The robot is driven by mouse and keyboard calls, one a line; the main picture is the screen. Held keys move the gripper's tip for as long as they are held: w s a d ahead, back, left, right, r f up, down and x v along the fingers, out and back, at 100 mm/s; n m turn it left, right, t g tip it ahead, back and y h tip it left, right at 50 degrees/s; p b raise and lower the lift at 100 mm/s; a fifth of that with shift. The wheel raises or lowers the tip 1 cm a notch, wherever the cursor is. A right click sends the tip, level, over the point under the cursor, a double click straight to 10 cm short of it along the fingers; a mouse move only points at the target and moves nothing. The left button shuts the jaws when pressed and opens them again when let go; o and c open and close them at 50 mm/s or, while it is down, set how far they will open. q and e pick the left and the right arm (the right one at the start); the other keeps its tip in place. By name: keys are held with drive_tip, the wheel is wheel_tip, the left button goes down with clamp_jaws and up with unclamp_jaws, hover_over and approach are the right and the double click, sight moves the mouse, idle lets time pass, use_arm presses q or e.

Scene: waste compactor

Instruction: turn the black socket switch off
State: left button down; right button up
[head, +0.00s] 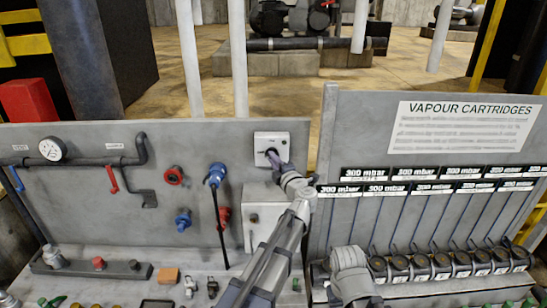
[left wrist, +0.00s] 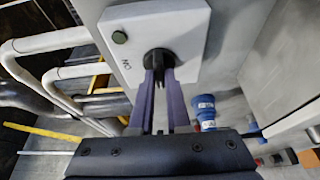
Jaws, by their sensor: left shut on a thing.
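The black socket switch (head: 271,153) is a dark knob on a white box (head: 293,141) fixed high on the grey panel. My left gripper (head: 274,158) reaches it from below right and partly hides it. In the left wrist view the two purple-grey fingers (left wrist: 160,76) are shut on the knob (left wrist: 158,55), one on each side. My right gripper is not in view.
A blue plug (head: 215,173) with a hanging cable, red and blue sockets and a gauge (head: 52,149) are on the panel left of the switch. A rack of vapour cartridges (head: 441,262) stands at the right. Small items lie on the bench below.

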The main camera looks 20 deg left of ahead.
use_arm(q)
drive_tip(key=shift+n, duration=0.3)
drive_tip(key=c, duration=0.9)
unclamp_jaws()
drive_tip(key=v, duration=0.8)
drive_tip(key=shift+r, duration=0.1)
